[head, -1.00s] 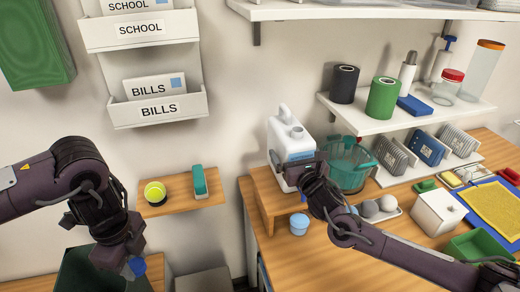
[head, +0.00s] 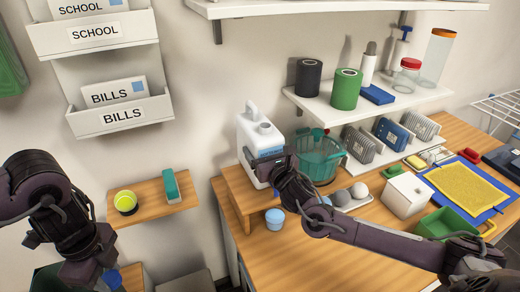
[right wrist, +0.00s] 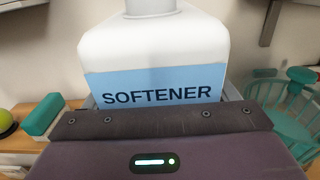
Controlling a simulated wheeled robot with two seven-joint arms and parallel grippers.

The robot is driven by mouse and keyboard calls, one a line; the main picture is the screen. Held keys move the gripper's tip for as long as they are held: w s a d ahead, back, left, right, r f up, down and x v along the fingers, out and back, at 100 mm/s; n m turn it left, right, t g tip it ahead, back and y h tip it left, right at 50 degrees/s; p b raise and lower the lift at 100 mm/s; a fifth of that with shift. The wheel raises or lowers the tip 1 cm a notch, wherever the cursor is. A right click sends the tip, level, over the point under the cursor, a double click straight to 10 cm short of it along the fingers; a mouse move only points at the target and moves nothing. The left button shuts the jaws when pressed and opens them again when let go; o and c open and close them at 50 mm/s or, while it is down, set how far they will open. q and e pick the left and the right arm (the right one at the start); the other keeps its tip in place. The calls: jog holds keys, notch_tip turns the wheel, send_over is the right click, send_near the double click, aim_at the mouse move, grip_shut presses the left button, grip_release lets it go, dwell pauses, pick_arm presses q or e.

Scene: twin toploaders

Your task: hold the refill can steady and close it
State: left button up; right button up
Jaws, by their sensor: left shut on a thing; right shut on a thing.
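The refill can is a white jug (head: 249,137) with a handle and a blue label. It stands upright on a small wooden riser (head: 233,187). The right wrist view shows its label (right wrist: 155,92), which reads SOFTENER; the top of its neck is cut off there. My right gripper (head: 268,168) is shut on the can's lower body from the front. My left gripper (head: 104,272) is at the lower left, well away from the can. It is shut on a small blue cap (head: 113,279), partly hidden by the fingers.
A teal basket (head: 319,158) stands close right of the can. A small shelf (head: 150,205) with a tennis ball (head: 126,202) and a teal item (head: 171,186) lies between my left gripper and the can.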

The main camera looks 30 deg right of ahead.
notch_tip(320, 180, up, 20)
jog(key=b, duration=0.2)
jog(key=shift+r+b, duration=0.25)
jog(key=shift+b, duration=0.15)
dwell(0.6)
